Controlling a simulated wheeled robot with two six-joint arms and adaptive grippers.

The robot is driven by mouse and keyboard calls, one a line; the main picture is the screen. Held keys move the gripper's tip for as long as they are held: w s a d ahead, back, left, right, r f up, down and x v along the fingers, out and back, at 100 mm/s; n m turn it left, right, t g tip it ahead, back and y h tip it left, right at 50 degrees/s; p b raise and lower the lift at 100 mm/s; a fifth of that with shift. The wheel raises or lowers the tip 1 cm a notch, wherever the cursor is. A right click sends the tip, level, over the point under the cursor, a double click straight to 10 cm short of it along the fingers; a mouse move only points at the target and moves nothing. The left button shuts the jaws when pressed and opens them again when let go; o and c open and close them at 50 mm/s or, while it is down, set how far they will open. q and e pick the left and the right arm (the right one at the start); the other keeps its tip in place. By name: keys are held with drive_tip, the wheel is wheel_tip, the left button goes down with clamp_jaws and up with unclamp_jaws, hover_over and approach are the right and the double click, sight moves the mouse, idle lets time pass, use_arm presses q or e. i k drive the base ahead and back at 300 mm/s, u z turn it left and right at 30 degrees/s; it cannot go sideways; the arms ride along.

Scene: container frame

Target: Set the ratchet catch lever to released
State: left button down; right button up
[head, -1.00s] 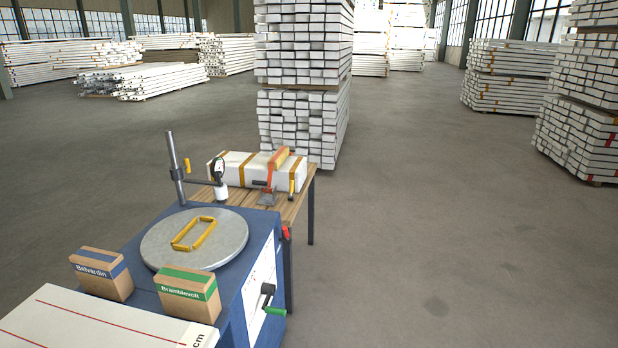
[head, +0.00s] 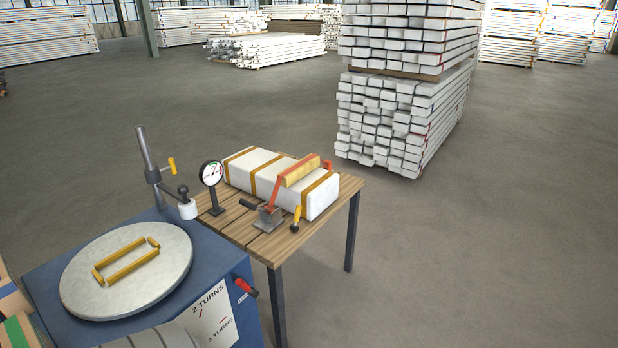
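No part is clearly marked as the ratchet catch lever. A red-handled lever (head: 245,287) sticks out from the side of the blue cabinet (head: 218,268), beside a white panel (head: 208,318) reading "2 TURNS" and "3 TURNS". A short dark handle (head: 249,204) is at the bracket's left. A small yellow-handled lever (head: 297,215) stands upright at its right. Neither of my grippers is in view.
A round grey plate (head: 125,285) with a yellow rectangular frame (head: 127,258) lies on the cabinet. A post (head: 150,160) with a yellow knob (head: 171,166) stands behind it. A dial gauge (head: 211,174) and a strapped white block (head: 250,165) are on the table (head: 235,229). Floor right of the table is clear.

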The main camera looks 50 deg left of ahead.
sight(295, 228)
drive_tip(key=u, duration=0.5)
drive_tip(key=i, duration=1.4)
drive_tip(key=u, duration=0.55)
